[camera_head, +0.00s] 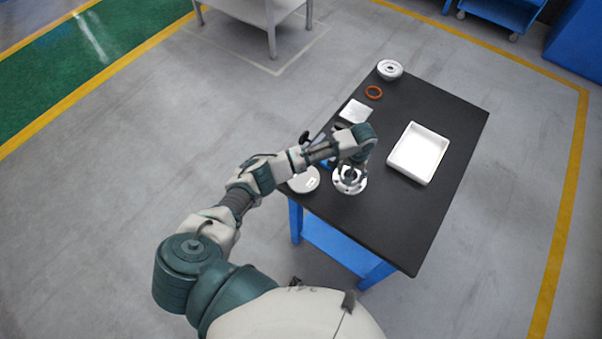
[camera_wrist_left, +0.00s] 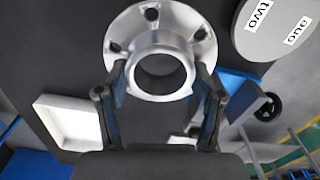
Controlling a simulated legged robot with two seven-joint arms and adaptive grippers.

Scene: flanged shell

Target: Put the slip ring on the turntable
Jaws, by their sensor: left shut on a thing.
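The silver flanged slip ring (camera_head: 342,187) is at the near left part of the black table. In the left wrist view the slip ring (camera_wrist_left: 190,28) has a round flange with bolt holes and a short open collar. My left gripper (camera_head: 351,176) is shut on it, with its two fingers (camera_wrist_left: 160,82) on opposite sides of the collar. The turntable (camera_head: 304,181) is a pale round disc at the table's left edge, left of the slip ring. In the wrist view the turntable (camera_wrist_left: 280,28) shows labels "two" and "one". I cannot tell whether the slip ring touches the table. My right gripper is out of view.
A white tray (camera_head: 405,178) stands right of my gripper on the table (camera_head: 435,215). A white square plate (camera_head: 355,111), an orange ring (camera_head: 367,93) and a round white part (camera_head: 390,69) lie toward the far end. The near right table area is clear.

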